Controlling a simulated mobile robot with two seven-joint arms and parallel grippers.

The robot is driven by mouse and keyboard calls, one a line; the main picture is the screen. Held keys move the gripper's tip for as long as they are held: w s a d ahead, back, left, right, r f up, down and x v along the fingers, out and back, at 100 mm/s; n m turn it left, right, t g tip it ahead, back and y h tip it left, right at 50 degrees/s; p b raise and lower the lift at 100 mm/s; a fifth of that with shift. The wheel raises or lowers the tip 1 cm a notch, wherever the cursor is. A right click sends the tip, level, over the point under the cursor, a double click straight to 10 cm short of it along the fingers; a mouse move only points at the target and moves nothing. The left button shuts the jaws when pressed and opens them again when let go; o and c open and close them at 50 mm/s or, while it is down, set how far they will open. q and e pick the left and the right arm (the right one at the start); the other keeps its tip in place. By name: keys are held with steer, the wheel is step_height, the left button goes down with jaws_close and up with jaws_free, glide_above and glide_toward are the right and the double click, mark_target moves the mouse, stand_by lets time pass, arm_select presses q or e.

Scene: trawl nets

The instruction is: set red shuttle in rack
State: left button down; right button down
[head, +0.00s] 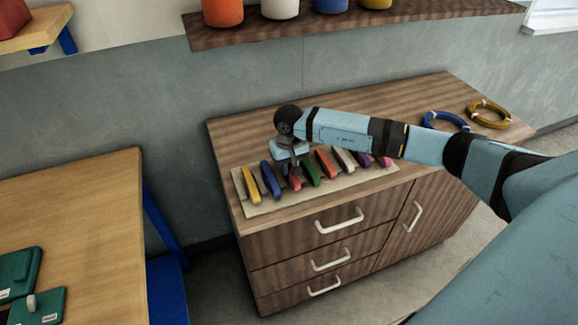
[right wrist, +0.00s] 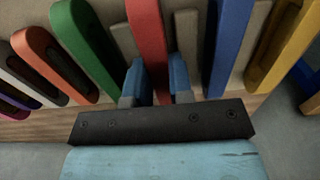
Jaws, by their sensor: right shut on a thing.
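The red shuttle (right wrist: 147,35) is held between the blue fingers of my right gripper (right wrist: 155,86). In the head view its red end (head: 294,184) shows just below my right gripper (head: 291,167), which hides the rest. The pale rack (head: 262,207) lies along the front of the wooden cabinet top. The red shuttle is at the rack, in line between a blue shuttle (head: 270,180) and a green shuttle (head: 311,168). Grey rack uprights show on both sides of it in the right wrist view. I cannot tell whether it rests on the rack. My left gripper is out of view.
The rack also holds a yellow shuttle (head: 251,185), an orange shuttle (head: 326,162) and several others. A blue coil (head: 445,121) and a yellow coil (head: 489,113) lie at the cabinet's right. A shelf (head: 340,27) with pots hangs above. A wooden table (head: 80,215) stands left.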

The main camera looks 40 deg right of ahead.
steer(key=shift+f+b, duration=0.3)
steer(key=shift+b, duration=0.05)
steer(key=c, duration=0.9)
jaws_free()
steer(key=shift+c, duration=0.2)
step_height(320, 180, up, 14)
steer(key=b, duration=0.1)
steer(key=shift+b, duration=0.4)
